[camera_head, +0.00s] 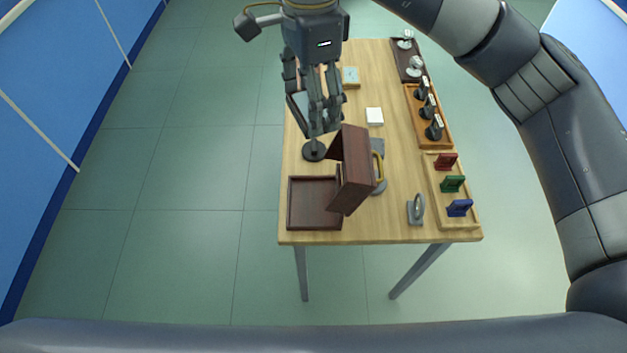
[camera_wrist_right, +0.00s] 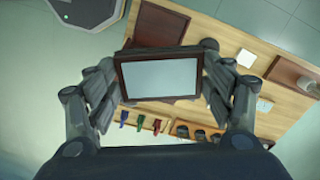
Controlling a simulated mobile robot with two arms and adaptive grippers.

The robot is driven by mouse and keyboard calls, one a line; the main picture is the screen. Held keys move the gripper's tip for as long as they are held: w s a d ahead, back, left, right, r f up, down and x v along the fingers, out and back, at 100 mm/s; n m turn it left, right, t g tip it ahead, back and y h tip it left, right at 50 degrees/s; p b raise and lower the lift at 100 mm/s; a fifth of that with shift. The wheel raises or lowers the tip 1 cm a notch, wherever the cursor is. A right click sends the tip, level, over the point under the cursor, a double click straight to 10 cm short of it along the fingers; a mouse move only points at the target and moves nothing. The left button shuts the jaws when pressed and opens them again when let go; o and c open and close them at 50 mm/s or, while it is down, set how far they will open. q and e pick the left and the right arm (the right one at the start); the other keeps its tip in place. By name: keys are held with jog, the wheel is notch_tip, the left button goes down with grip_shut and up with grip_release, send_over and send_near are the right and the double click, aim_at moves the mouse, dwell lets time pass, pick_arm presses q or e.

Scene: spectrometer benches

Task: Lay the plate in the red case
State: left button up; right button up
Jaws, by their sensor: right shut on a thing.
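My right gripper (camera_head: 326,122) hangs over the left half of the table, pointing down. In the right wrist view its fingers (camera_wrist_right: 160,84) stand on both sides of the plate (camera_wrist_right: 159,78), a pale rectangle with a dark border, and are shut on it. My left gripper is out of view.
A black round foot (camera_head: 313,151) stands just behind the case. A grey stand (camera_head: 416,210) is at the front. Trays along the right edge hold coloured pieces (camera_head: 453,184) and black mounts (camera_head: 434,128). A white block (camera_head: 374,116) lies mid-table. Clear wood lies front centre.

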jog(key=shift+w+f, duration=0.2)
jog(key=shift+f, duration=0.35)
jog(key=shift+w+f, duration=0.15)
jog(key=shift+f, duration=0.35)
notch_tip(320, 180, down, 8)
jog(key=s+p, duration=0.1)
jog(key=p, duration=0.3)
send_over(312, 202)
notch_tip(312, 202, down, 13)
jog(key=shift+a+f, duration=0.1)
jog(key=shift+f, duration=0.45)
notch_tip(312, 202, down, 3)
jog(key=shift+f+p, duration=0.15)
jog(key=shift+p, duration=0.2)
jog(key=shift+f, duration=0.3)
jog(key=o, duration=0.9)
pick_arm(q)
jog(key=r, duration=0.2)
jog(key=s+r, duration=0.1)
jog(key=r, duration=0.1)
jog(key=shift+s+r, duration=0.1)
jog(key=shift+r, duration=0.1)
